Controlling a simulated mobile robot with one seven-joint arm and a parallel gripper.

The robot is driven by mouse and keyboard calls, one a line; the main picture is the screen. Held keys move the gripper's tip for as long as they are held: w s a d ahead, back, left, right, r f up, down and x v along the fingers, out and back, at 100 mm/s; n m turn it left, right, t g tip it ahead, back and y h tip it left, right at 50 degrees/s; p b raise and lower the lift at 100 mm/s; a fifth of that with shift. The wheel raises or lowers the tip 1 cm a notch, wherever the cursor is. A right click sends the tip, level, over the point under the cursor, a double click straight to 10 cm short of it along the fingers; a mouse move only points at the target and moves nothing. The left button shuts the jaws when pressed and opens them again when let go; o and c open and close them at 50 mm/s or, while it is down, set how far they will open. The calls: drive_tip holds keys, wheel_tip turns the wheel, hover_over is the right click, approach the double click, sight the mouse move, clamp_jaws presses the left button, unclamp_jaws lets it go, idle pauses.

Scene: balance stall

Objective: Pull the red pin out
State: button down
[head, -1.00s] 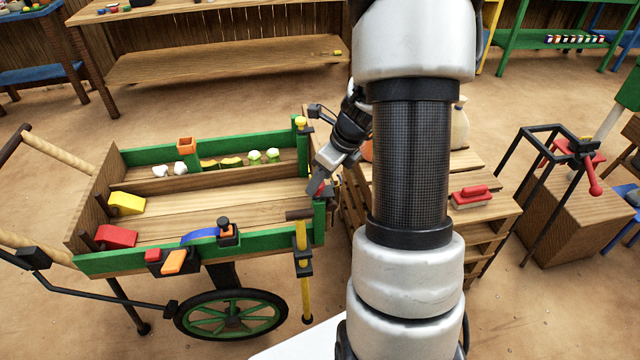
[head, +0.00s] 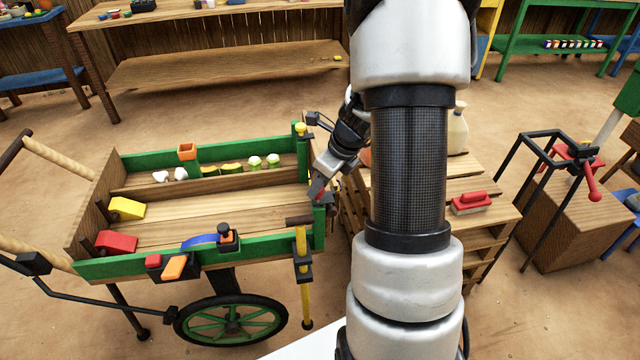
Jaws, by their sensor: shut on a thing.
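The green and wooden cart (head: 150,262) stands at the left in the head view. My gripper (head: 318,190) is at the cart's right end, just above the end board, pointing down and to the left. It is shut on a small red thing at its fingertips, which I take to be the red pin (head: 317,196). The fingers hide most of the pin. I cannot tell how much of it still sits in the cart.
A pallet stack with a red brush (head: 470,202) is right of my arm. Red and yellow blocks (head: 126,208) lie in the cart.

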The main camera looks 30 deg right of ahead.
wheel_tip(320, 180, up, 4)
drive_tip(key=p, duration=0.2)
drive_tip(key=shift+p, duration=0.4)
drive_tip(key=shift+w+f, duration=0.1)
drive_tip(key=shift+f, duration=0.05)
drive_tip(key=c, duration=1.4)
unclamp_jaws()
drive_tip(key=p+v, duration=0.4)
drive_tip(key=v, duration=1.3)
drive_tip(key=shift+s, duration=0.25)
